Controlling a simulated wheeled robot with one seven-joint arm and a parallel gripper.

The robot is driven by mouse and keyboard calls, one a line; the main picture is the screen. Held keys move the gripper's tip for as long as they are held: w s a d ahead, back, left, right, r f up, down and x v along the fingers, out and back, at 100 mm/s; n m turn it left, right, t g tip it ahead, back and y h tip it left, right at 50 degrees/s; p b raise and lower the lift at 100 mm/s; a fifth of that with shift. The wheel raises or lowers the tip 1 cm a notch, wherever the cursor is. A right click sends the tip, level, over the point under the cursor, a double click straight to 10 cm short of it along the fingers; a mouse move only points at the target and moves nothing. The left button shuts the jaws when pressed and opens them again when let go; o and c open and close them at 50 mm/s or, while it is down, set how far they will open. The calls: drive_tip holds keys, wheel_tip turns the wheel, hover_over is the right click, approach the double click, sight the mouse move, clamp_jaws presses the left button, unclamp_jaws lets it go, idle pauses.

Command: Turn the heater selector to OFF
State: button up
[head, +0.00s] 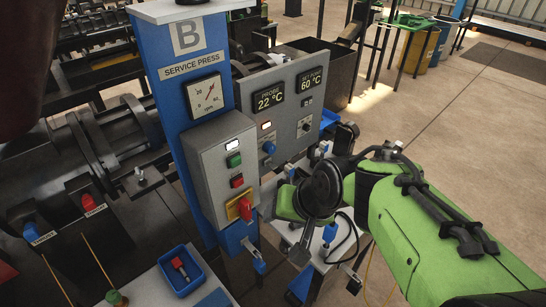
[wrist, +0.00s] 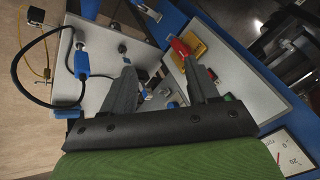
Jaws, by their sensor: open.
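The heater panel (head: 285,100) is a grey box right of the blue post in the head view, with displays reading 22 °C and 60 °C. On it are a blue knob (head: 268,148) below a lit lamp and a small dark knob (head: 306,127). Their labels are too small to read, so I cannot tell which is the heater selector. My gripper (wrist: 158,70) is open, with nothing seen between its fingers in the wrist view. In the head view its fingers are largely hidden by my wrist, below and right of the panel.
The grey control box (head: 222,165) with a red-and-yellow switch (head: 240,207) is close by; the switch also shows in the wrist view (wrist: 180,47). A small table (head: 318,238) with blue clamps and a black hose is below. A blue tray (head: 181,271) lies lower left.

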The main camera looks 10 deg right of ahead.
drive_tip(key=w+f+m+y, duration=0.1)
drive_tip(key=w+f, duration=0.1)
drive_tip(key=w+f+m+y+b, duration=0.1)
drive_tip(key=w+f, duration=0.1)
drive_tip(key=w, duration=0.1)
drive_tip(key=w+f+m+y+b, duration=0.1)
drive_tip(key=w+f+m, duration=0.1)
drive_tip(key=shift+w+d+f+t+y, duration=0.1)
drive_tip(key=shift+w+d+t+y, duration=0.15)
drive_tip(key=shift+w+t+y, duration=0.05)
drive_tip(key=m+t+y+b, duration=0.35)
drive_tip(key=m+t, duration=0.65)
drive_tip(key=m, duration=0.4)
approach(273, 150)
drive_tip(key=b+x, duration=0.1)
drive_tip(key=x, duration=0.8)
drive_tip(key=shift+w, duration=0.1)
drive_tip(key=shift+c, duration=0.2)
drive_tip(key=c, duration=1)
